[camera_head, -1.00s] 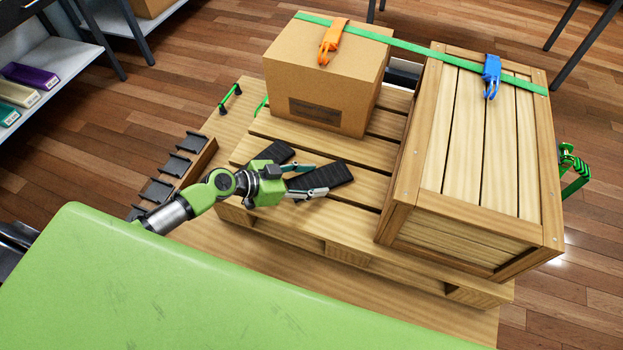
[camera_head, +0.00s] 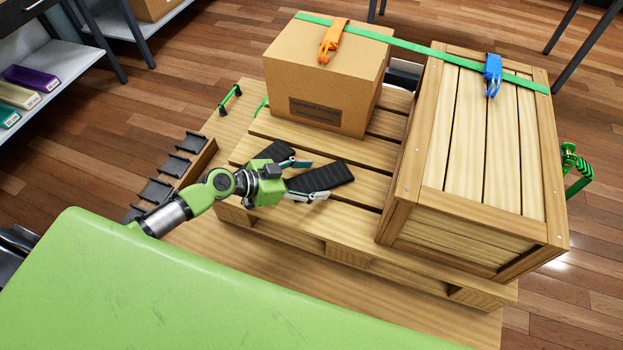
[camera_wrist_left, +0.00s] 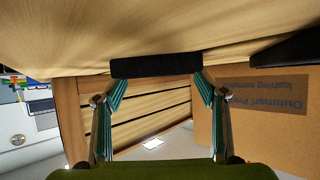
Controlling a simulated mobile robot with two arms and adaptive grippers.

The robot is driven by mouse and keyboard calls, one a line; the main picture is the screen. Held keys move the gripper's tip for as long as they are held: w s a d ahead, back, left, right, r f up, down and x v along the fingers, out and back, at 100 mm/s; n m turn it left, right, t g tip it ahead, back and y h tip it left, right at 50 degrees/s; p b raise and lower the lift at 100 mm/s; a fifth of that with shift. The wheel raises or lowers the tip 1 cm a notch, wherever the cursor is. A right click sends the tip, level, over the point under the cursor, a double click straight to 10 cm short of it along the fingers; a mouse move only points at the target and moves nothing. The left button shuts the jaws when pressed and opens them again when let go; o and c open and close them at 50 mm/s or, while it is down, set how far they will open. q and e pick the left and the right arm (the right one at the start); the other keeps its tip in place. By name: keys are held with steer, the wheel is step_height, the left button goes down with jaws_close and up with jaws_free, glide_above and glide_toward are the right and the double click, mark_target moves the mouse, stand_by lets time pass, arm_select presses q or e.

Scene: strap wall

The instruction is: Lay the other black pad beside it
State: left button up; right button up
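Two black pads lie on the wooden pallet's slats. One pad (camera_head: 322,177) lies flat in front of the cardboard box, angled, its left end between the fingers of my left gripper (camera_head: 308,180). The other pad (camera_head: 274,152) lies to its left, partly hidden behind the gripper. In the left wrist view, the near pad (camera_wrist_left: 156,66) spans the gap between the open fingertips (camera_wrist_left: 160,85); contact is unclear. The second pad (camera_wrist_left: 285,48) shows at the right edge there. My right gripper is not in view.
A cardboard box (camera_head: 325,75) and a slatted wooden crate (camera_head: 480,150) stand on the pallet (camera_head: 385,160), with a green strap (camera_head: 420,50) across their tops. An orange hook (camera_head: 331,42) and a blue hook (camera_head: 492,75) hang on it. A black-slotted rack (camera_head: 175,165) stands left.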

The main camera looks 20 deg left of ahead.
arm_select(q)
steer(key=shift+s+d+f, duration=0.2)
steer(key=shift+s+f, duration=0.3)
steer(key=shift+f, duration=0.15)
steer(key=shift+r+p, duration=0.2)
steer(key=shift+p, duration=0.2)
steer(key=shift+w+r+p, duration=0.15)
steer(key=shift+r+p, duration=0.15)
steer(key=shift+p, duration=0.25)
steer(key=b+v, duration=0.1)
steer(key=v, duration=0.4)
steer(key=b+v, duration=0.1)
steer(key=v, duration=0.4)
steer(key=shift+w+a+r, duration=0.1)
steer(key=shift+a+r, duration=0.15)
steer(key=shift+a, duration=0.15)
steer(key=shift+s+a+r, duration=0.3)
steer(key=shift+a+r, duration=0.1)
steer(key=shift+r, duration=0.1)
